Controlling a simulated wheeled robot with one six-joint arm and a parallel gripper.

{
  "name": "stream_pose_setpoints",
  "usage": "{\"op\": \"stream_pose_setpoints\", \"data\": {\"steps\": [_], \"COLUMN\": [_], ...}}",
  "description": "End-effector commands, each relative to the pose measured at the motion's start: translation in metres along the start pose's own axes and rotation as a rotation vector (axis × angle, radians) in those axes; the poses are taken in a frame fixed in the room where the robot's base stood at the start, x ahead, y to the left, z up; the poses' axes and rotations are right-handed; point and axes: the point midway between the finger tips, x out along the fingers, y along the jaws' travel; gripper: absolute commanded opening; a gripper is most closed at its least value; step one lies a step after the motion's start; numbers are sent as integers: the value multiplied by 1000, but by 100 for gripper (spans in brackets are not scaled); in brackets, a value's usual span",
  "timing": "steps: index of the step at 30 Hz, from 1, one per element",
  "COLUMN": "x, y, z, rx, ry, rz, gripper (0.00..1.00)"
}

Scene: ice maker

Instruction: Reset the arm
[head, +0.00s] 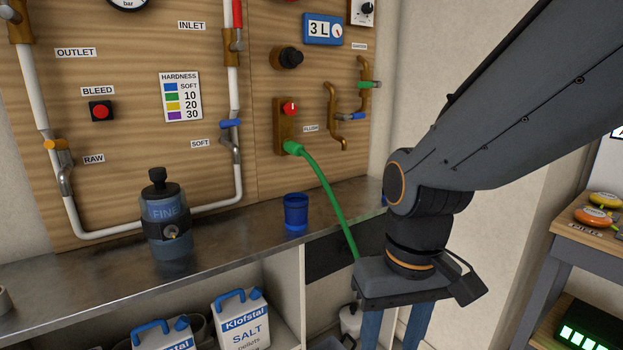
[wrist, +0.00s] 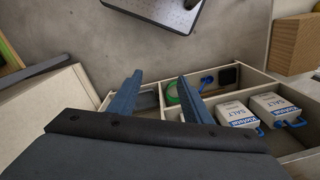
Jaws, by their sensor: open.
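My arm reaches down from the upper right in the head view. My gripper (head: 395,328) hangs at its lower end, fingers pointing down, in front of the counter's right end. In the wrist view the two blue fingers of my gripper (wrist: 160,78) stand apart with nothing between them. The fingertips are cut off by the lower edge of the head view.
The metal counter (head: 90,272) carries a grey-blue filter housing (head: 165,225) and a blue cup (head: 296,212). A green hose (head: 328,190) hangs from the wall panel close left of my gripper. Salt packs (head: 241,320) stand below. A side table (head: 580,235) is at right.

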Motion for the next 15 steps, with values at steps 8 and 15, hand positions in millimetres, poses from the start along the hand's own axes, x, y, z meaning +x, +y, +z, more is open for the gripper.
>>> {"op": "stream_pose_setpoints", "data": {"steps": [8, 15], "x": [-35, -68], "y": [20, 48], "z": [3, 11], "rx": [72, 152], "ry": [-3, -4], "rz": [16, 33], "gripper": [45, 45]}}
